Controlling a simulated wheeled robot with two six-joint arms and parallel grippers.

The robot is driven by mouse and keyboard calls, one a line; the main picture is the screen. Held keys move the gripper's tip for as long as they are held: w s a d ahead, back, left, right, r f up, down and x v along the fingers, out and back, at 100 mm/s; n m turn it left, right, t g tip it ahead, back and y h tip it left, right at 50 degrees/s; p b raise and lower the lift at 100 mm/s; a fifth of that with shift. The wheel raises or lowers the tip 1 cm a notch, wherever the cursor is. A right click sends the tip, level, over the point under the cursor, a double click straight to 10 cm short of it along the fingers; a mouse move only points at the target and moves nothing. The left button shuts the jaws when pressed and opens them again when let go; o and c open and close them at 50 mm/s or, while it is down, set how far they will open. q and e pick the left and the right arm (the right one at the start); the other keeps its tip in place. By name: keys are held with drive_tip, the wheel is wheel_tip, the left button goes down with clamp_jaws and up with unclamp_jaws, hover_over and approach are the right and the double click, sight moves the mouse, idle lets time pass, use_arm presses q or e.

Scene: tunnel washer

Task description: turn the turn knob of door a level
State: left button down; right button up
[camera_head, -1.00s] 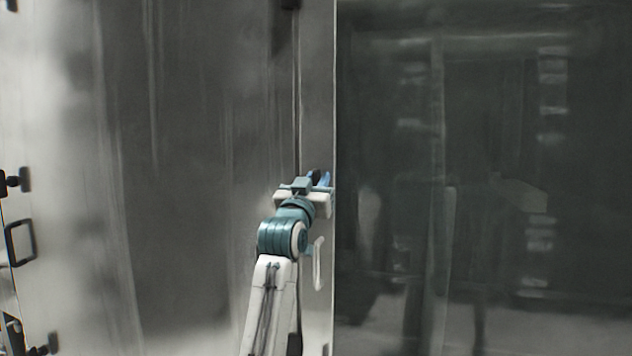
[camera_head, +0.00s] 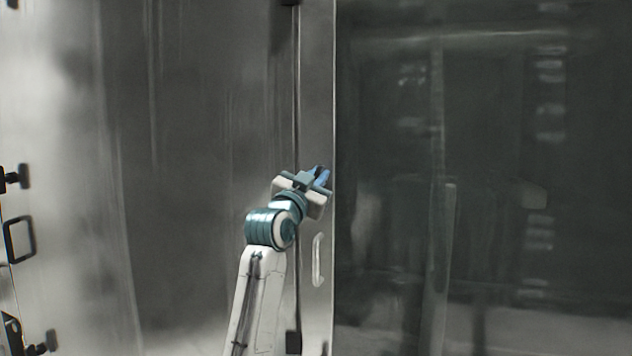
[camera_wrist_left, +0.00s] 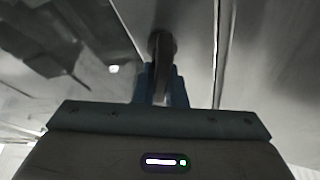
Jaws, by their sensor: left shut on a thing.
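My left gripper (camera_head: 321,175) is at the narrow metal strip just left of the dark panel's edge, tilted over to the right. In the left wrist view its blue fingers (camera_wrist_left: 161,88) are shut on the turn knob (camera_wrist_left: 162,46), a dark, rounded piece standing out from the metal surface. In the head view the gripper hides the knob. The knob's exact angle is hard to read. My right gripper is in neither view.
A pale loop handle (camera_head: 318,260) is on the strip just below my gripper. Black knobs (camera_head: 22,177) and a black frame handle (camera_head: 21,240) stick out at the far left. A large dark glossy panel (camera_head: 480,180) fills the right side.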

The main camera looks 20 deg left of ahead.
use_arm(q)
drive_tip(key=m+h, duration=0.1)
drive_tip(key=m, duration=0.1)
drive_tip(key=m+g+h+b, duration=0.1)
drive_tip(key=m, duration=0.3)
drive_tip(key=shift+d+f+g+h+b, duration=0.2)
drive_tip(key=shift+f+g+h+b, duration=0.1)
drive_tip(key=shift+h, duration=0.1)
drive_tip(key=m, duration=0.2)
drive_tip(key=m+g, duration=0.1)
drive_tip(key=m, duration=0.1)
drive_tip(key=shift+d+m+g+h, duration=0.1)
drive_tip(key=shift+m+g+h, duration=0.2)
drive_tip(key=shift+m+h, duration=0.1)
drive_tip(key=m, duration=0.2)
drive_tip(key=m+g, duration=0.2)
drive_tip(key=m, duration=0.1)
drive_tip(key=shift+f+m, duration=0.25)
drive_tip(key=shift+m, duration=0.05)
drive_tip(key=c, duration=1.5)
unclamp_jaws()
